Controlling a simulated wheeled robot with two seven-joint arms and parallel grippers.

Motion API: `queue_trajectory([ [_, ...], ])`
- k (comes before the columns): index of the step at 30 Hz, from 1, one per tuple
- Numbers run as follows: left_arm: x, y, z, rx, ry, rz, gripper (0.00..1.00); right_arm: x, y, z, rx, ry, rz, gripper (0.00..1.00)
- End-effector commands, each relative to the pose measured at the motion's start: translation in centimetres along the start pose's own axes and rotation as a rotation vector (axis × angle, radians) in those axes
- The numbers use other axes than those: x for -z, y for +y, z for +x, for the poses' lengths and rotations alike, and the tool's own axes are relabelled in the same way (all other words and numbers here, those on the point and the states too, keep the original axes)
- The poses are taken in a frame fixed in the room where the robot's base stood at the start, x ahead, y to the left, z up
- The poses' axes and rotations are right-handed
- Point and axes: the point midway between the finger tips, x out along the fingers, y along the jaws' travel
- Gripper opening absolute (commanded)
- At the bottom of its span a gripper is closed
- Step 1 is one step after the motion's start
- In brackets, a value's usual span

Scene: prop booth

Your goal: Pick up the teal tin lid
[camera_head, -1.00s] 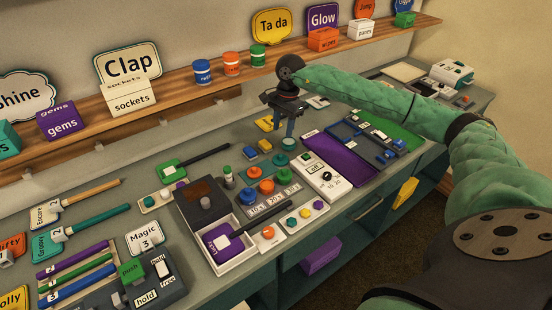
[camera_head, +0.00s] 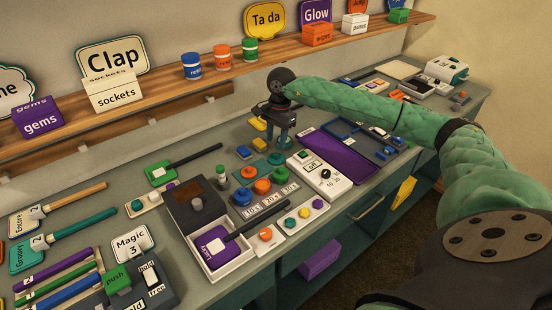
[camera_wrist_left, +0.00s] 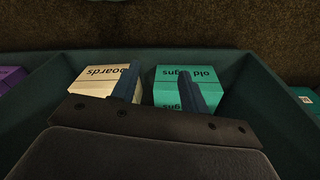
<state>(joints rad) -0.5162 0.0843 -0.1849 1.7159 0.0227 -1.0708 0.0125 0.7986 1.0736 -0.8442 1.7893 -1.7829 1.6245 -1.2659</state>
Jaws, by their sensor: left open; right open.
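A round teal lid (camera_head: 284,143) lies on the grey-green counter in the head view, behind the dial box. My right gripper (camera_head: 281,138) is open, pointing down, with its fingertips low around the lid. The lid is partly hidden by the fingers, and I cannot tell whether they touch it. Another teal round piece (camera_head: 276,158) sits just in front of it. My left gripper (camera_wrist_left: 157,90) is open and empty in the left wrist view, above a dark green bin.
The bin (camera_wrist_left: 285,115) holds a cream box (camera_wrist_left: 92,82) and a teal "old signs" box (camera_wrist_left: 180,75). Near my right gripper are yellow and blue blocks (camera_head: 244,152), a purple tray (camera_head: 340,155) and a white dial box (camera_head: 318,172). A wooden shelf (camera_head: 170,85) runs along the wall.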

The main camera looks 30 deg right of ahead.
Motion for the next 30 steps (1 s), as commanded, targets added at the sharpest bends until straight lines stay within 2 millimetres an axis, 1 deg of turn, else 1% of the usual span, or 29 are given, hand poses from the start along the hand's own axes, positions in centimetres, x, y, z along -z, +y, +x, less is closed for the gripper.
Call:
queue_trajectory([
  [3, -0.5, -0.2, 0.8, 0.002, 0.000, 0.000, 0.45, 0.0, 0.0, 0.6, 0.000, 0.001, 0.000, 0.41],
  [9, -0.8, -0.4, 1.9, 0.006, 0.004, 0.002, 0.45, 0.1, 0.0, 1.3, 0.000, 0.000, 0.001, 0.41],
  [20, -2.4, -1.7, 6.5, 0.024, 0.027, 0.012, 0.45, 0.8, 0.0, 3.9, -0.002, -0.001, 0.000, 0.41],
  [24, -3.0, -2.1, 7.9, 0.030, 0.036, 0.016, 0.45, 0.8, 0.0, 5.3, -0.002, 0.000, 0.001, 0.41],
  [30, -3.5, -2.4, 8.8, 0.033, 0.041, 0.019, 0.45, 0.8, 0.0, 6.1, 0.001, 0.000, 0.000, 0.41],
])
